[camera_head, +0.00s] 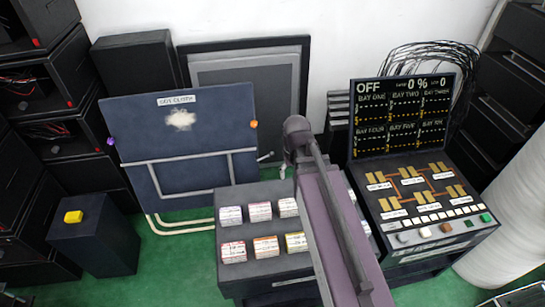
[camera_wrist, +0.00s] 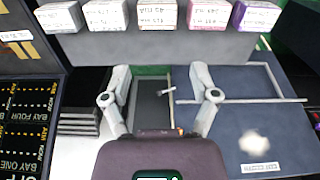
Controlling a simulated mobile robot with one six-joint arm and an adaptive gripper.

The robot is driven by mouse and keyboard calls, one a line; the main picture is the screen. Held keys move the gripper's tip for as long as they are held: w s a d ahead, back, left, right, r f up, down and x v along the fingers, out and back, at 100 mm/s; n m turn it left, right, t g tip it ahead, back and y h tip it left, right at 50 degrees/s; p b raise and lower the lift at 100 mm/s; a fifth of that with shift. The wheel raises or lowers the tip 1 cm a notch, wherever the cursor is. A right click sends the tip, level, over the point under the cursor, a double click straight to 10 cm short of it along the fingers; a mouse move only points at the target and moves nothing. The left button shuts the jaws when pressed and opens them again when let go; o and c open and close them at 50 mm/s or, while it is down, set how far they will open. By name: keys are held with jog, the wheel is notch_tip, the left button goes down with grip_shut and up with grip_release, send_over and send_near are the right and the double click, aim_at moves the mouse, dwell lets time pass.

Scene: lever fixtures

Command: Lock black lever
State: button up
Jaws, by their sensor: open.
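I cannot make out a black lever for certain in either view. A small pale fitting (camera_head: 265,157) shows beside the right edge of the dark blue board (camera_head: 185,125). What looks like the same fitting (camera_wrist: 166,91) shows between my fingers in the wrist view, farther off than they are. My gripper (camera_wrist: 161,72) is open, with its two grey fingers spread and nothing between them touching.
A dark stand with several labelled boxes (camera_head: 260,211) is left of my arm. A control console (camera_head: 425,205) with a display reading OFF (camera_head: 403,117) is on the right. A pedestal bears a yellow block (camera_head: 73,217) at left. Green floor (camera_head: 175,265) is clear between pedestal and stand.

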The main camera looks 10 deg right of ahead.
aim_at(272, 153)
jog(key=w+f+n+b, duration=0.2)
jog(key=w+f+b, duration=0.5)
jog(key=w, duration=0.7)
jog(key=w+f+n+b, duration=0.3)
jog(key=w+f+b, duration=0.3)
jog(key=w, duration=0.8)
jog(key=w+f+n+b, duration=0.3)
jog(key=w+f+b, duration=0.4)
jog(key=w, duration=0.8)
jog(key=shift+d+f+b, duration=0.3)
jog(key=shift+d+f, duration=0.15)
jog(key=shift+f, duration=0.3)
jog(key=shift+f, duration=0.2)
jog(key=f+b, duration=1.3)
jog(key=shift+s+a+f+b, duration=0.2)
jog(key=shift+s+a+b, duration=0.05)
jog(key=shift+b, duration=0.15)
grip_shut()
